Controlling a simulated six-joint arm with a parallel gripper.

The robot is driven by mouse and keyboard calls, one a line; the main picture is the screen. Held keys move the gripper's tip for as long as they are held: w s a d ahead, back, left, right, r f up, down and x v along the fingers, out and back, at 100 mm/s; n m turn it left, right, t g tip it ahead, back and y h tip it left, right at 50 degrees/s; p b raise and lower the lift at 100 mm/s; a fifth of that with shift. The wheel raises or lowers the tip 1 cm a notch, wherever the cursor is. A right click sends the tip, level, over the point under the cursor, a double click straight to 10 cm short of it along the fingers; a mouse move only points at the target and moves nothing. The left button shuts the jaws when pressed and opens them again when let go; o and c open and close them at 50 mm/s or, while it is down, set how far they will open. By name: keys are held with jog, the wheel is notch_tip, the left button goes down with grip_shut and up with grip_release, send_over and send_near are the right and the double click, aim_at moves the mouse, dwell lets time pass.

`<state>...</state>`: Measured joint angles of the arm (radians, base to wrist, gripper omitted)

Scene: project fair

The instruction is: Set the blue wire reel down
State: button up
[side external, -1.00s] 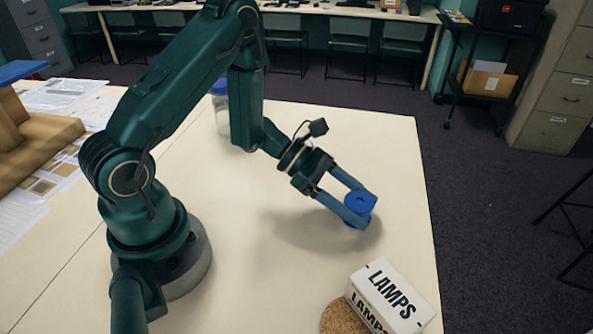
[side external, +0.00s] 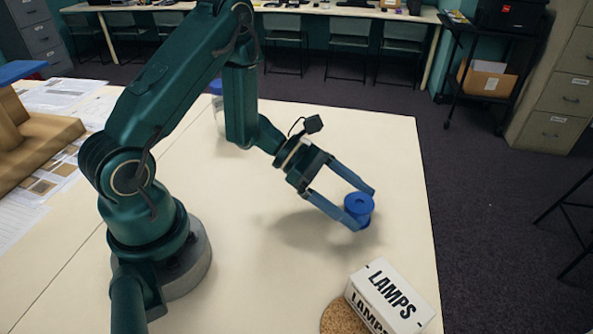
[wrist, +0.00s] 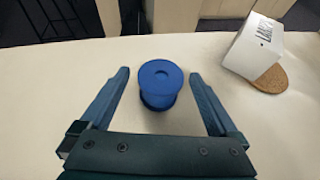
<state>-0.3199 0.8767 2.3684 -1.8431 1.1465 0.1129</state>
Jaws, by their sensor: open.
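The blue wire reel (side external: 358,207) stands upright on the cream table, toward its right edge in the side view. In the wrist view the reel (wrist: 160,84) sits between the fingertips, with a gap on each side. My gripper (side external: 366,210) is open, its two blue fingers on either side of the reel. In the wrist view my gripper (wrist: 159,74) shows both fingers spread and holding nothing. The reel's lower part is partly hidden by the near finger in the side view.
A white LAMPS box (side external: 390,297) rests tilted on a round cork mat (side external: 340,318) at the table's front right. A clear jar with a blue lid (side external: 216,88) stands behind my arm. The table (side external: 400,165) around the reel is clear.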

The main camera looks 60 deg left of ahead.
jog(key=v, duration=1)
jog(key=shift+s+a+r, duration=0.2)
jog(key=shift+a, duration=0.1)
jog(key=s+d+r+m+g+y, duration=0.3)
jog(key=s+d+r+m+g, duration=0.3)
jog(key=m, duration=0.6)
jog(key=s+a+r+m+t+y, duration=0.2)
jog(key=s+r+m+t+y, duration=0.2)
jog(key=m+y, duration=0.4)
jog(key=shift+s+m+t, duration=0.4)
jog(key=shift+m+t, duration=0.1)
jog(key=shift+m, duration=1.6)
